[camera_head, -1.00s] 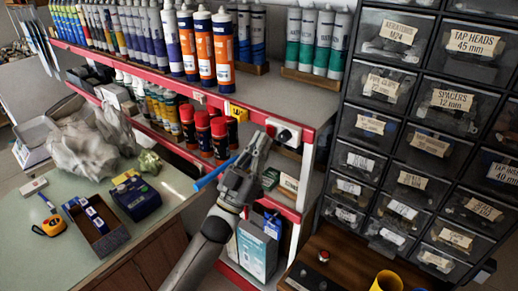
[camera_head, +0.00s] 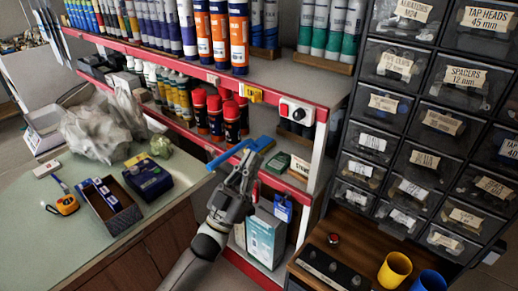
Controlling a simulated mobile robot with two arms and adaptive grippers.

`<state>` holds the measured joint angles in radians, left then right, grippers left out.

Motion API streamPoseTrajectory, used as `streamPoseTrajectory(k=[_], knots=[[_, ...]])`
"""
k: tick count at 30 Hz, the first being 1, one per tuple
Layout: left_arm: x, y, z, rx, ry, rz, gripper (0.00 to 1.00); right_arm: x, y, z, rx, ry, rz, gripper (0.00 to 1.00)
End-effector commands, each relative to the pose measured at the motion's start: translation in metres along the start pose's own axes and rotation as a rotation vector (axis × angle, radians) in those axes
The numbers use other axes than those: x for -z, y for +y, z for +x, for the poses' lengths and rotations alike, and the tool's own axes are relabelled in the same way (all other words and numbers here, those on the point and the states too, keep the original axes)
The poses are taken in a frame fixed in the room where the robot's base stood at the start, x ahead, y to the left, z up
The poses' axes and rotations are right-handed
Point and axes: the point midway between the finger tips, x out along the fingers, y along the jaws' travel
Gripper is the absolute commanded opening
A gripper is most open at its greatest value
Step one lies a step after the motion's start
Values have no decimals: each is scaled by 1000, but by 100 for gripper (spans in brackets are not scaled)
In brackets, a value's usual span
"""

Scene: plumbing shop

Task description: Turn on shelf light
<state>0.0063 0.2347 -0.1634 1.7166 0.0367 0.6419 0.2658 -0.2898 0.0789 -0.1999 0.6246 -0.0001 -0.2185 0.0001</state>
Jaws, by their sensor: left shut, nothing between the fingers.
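A white switch box (camera_head: 297,111) with a dark round knob and red side parts sits on the front edge of the upper shelf, at its right end. My left gripper (camera_head: 258,150) is in front of the shelf unit, below and left of the switch box. It is shut, empty and apart from the box. A blue bar (camera_head: 228,155) shows at its fingertips; I cannot tell whether it belongs to the gripper. No lit shelf lamp can be made out. My right gripper is not in view.
The upper shelf (camera_head: 270,75) holds several tubes, with red-capped cans (camera_head: 215,112) below. Labelled drawers (camera_head: 400,120) stand at right. A wooden surface at lower right holds a red button (camera_head: 334,239) and a yellow cup (camera_head: 395,269). A counter (camera_head: 60,240) fills the left.

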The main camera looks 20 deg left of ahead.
Motion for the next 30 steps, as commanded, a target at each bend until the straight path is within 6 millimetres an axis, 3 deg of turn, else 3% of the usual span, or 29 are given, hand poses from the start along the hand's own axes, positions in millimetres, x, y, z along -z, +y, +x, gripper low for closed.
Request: streamPoseTrajectory(k=[6,14,23,26,29,30], knots=[[-3,0,-20,0,1,0,0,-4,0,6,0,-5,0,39],[-3,0,-21,0,1,0,0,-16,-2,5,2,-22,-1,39],[-8,-1,-23,4,-13,1,0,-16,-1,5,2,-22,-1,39],[-32,-5,-35,27,-86,3,0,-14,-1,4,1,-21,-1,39],[-78,-12,-64,68,-233,10,0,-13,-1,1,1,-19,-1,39],[-101,-15,-82,87,-309,12,0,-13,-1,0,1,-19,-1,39]])
